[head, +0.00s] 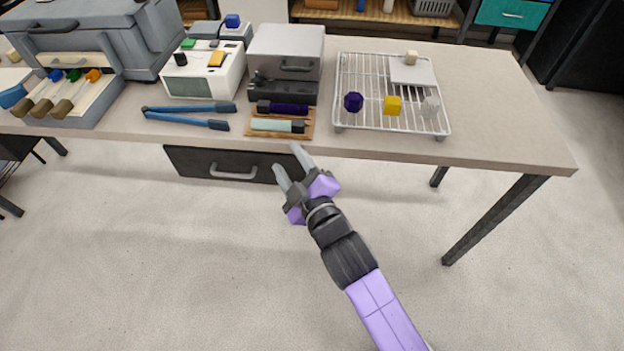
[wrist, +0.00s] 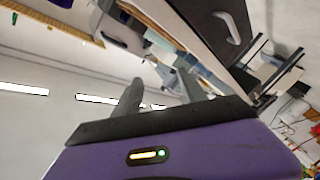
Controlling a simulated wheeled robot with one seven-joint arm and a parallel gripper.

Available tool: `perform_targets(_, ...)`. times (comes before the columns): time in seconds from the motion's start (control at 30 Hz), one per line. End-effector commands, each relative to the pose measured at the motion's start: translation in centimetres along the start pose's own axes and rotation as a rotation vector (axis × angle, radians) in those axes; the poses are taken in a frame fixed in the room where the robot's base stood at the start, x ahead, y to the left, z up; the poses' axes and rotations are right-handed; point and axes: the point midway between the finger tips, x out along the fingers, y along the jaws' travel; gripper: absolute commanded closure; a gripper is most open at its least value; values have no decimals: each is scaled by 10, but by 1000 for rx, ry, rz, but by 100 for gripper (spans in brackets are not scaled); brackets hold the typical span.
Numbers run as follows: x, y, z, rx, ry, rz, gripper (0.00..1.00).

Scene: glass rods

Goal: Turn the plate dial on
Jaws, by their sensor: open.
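I cannot clearly make out a plate dial in either view. A white box-shaped device (head: 203,84) stands on the table left of centre, with small green, orange and black pieces on its top. Behind it is a low grey unit with a blue block (head: 232,20) on it. My gripper (head: 288,158) is open and empty, in front of the table's front edge near the drawer, to the right of and nearer than the white device. In the wrist view my two grey fingers (wrist: 160,97) are apart with nothing between them.
A wire rack (head: 392,122) holding small blocks is on the right. Blue-handled tongs (head: 188,116), a wooden tray (head: 281,132) and a grey box (head: 287,45) lie around the middle. A drawer (head: 225,165) hangs under the table. The floor in front is clear.

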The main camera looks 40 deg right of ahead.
Motion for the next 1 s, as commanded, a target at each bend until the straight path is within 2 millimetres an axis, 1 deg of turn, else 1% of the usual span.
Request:
perform_targets(0.03, -6, -6, 3, 26, 5, -1, 51)
perform_targets(0.1, -12, -8, 4, 60, 12, 0, 51)
perform_targets(0.3, -24, -12, 6, 121, 25, 3, 51)
perform_targets(0.67, -26, -12, 5, 136, 27, 3, 51)
perform_targets(0.73, -26, -10, 6, 135, 26, 7, 65)
perform_targets(0.77, -24, -6, 5, 134, 27, 14, 67)
perform_targets(0.8, -20, 2, 4, 131, 31, 28, 67)
perform_targets(0.87, -10, 23, 5, 122, 34, 62, 67)
perform_targets(0.9, 0, 42, 7, 119, 35, 92, 67)
perform_targets(0.97, 17, 73, 15, 133, 26, 134, 67)
perform_targets(1.0, 30, 96, 25, 154, 7, 156, 67)
